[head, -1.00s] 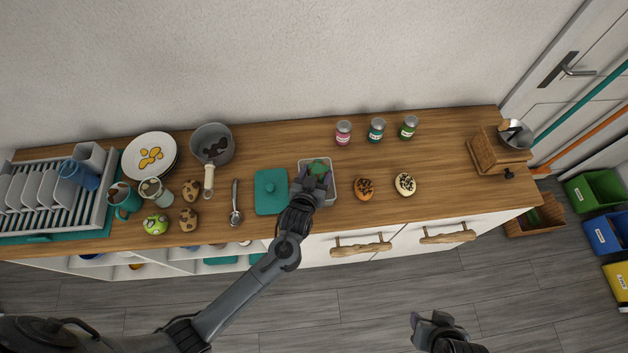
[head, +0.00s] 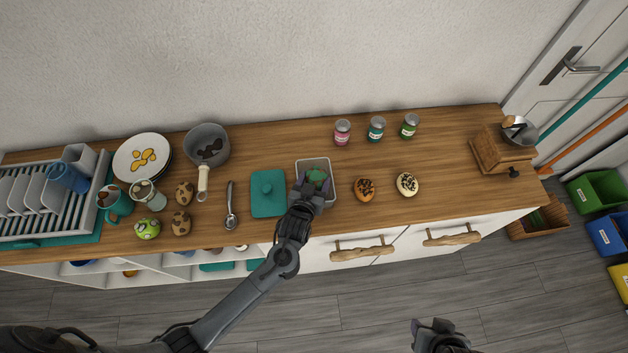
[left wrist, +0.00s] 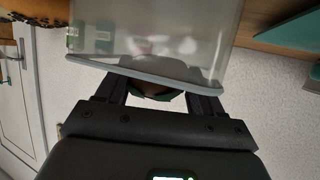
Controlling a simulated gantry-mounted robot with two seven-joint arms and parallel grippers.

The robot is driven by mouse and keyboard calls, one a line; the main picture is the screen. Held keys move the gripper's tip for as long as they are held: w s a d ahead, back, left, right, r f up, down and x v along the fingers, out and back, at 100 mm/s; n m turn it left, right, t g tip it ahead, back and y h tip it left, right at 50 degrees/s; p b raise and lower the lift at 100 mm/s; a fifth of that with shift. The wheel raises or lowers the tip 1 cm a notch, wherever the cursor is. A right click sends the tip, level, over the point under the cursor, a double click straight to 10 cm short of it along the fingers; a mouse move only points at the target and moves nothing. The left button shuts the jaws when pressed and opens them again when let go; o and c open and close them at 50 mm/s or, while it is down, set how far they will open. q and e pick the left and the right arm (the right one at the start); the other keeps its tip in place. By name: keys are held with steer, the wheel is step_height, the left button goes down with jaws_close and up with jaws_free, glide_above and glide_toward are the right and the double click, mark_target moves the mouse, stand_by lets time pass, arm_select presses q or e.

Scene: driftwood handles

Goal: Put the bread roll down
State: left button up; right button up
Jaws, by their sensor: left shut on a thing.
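In the left wrist view the roll (left wrist: 158,96) shows only as a dark green and brown strip between the fingers, just beyond the container's grey rim (left wrist: 100,72). My right gripper (head: 436,328) is low in the head view, away from the counter; its jaws are unclear.
A teal lid (head: 268,194) lies left of the container. Three jars (head: 376,130) stand behind.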

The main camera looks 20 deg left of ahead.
arm_select(q)
steer(key=o, duration=0.8)
steer(key=shift+f, duration=0.2)
steer(key=shift+c, duration=0.2)
steer(key=shift+r, duration=0.2)
steer(key=r+p+v, duration=0.1)
steer(key=v, duration=1.1)
steer(key=s+a+r+m+g+h, duration=0.1)
steer(key=s+a+g, duration=0.2)
steer(key=s+g, duration=0.2)
steer(key=s+a+r+m+g, duration=0.1)
steer(key=s+a+m+g, duration=0.1)
steer(key=s, duration=0.9)
steer(key=a+g, duration=0.1)
steer(key=g, duration=0.1)
steer(key=shift+a+g+h, duration=0.4)
